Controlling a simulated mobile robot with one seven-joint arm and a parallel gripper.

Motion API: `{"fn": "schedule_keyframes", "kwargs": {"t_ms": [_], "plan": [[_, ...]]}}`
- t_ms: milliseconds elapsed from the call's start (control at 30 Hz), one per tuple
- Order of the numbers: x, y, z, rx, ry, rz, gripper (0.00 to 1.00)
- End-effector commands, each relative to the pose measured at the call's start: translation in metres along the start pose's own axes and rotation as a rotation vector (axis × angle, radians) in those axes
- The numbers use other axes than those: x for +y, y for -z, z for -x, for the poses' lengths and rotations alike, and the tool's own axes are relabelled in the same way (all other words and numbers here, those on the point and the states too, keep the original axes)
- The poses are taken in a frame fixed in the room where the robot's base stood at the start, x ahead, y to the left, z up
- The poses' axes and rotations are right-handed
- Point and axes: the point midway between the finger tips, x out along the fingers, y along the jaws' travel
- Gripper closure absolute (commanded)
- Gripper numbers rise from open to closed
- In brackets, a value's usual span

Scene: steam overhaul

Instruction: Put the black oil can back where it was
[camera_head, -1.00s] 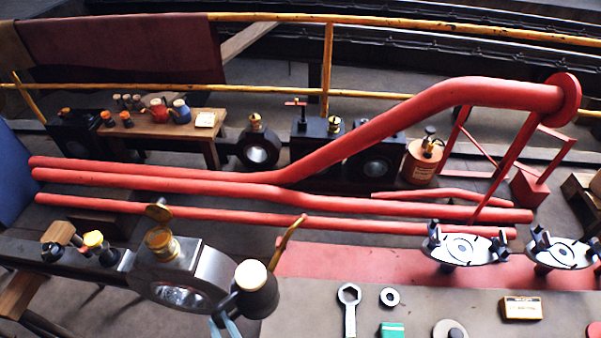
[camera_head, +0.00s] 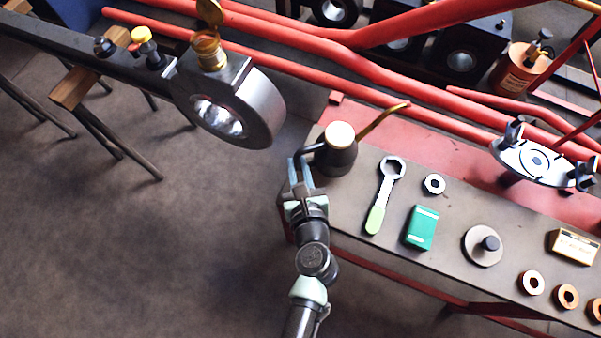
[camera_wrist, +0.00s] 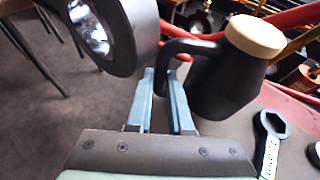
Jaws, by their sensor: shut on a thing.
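The black oil can (camera_head: 337,160) has a cream lid, a brass spout pointing right and a side handle on the left. It is upright at the left end of the workbench (camera_head: 345,212); I cannot tell whether its base touches the top. My gripper (camera_head: 300,165) is shut on the can's handle, with its blue fingers reaching up from the front. In the wrist view the can (camera_wrist: 222,82) fills the right of the fingers, and the handle passes at the fingertips (camera_wrist: 165,75), partly hidden by them.
A steel rod end with a brass cup (camera_head: 235,105) hangs close to the left of the can. A ring spanner (camera_head: 385,190), a washer (camera_head: 434,184), a green box (camera_head: 421,228) and a round disc (camera_head: 482,245) lie to the right. Red pipes (camera_head: 290,65) run behind.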

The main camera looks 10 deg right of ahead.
Motion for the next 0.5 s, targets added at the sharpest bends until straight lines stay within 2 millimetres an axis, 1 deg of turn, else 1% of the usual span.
{"fn": "schedule_keyframes", "kwargs": {"t_ms": [133, 333, 500], "plan": [[0.000, 0.010, -0.005, -0.003, 0.001, 0.003, 1.00], [0.000, 0.036, -0.016, -0.003, 0.001, 0.003, 1.00], [0.000, 0.035, -0.015, -0.004, 0.002, 0.004, 1.00]]}}
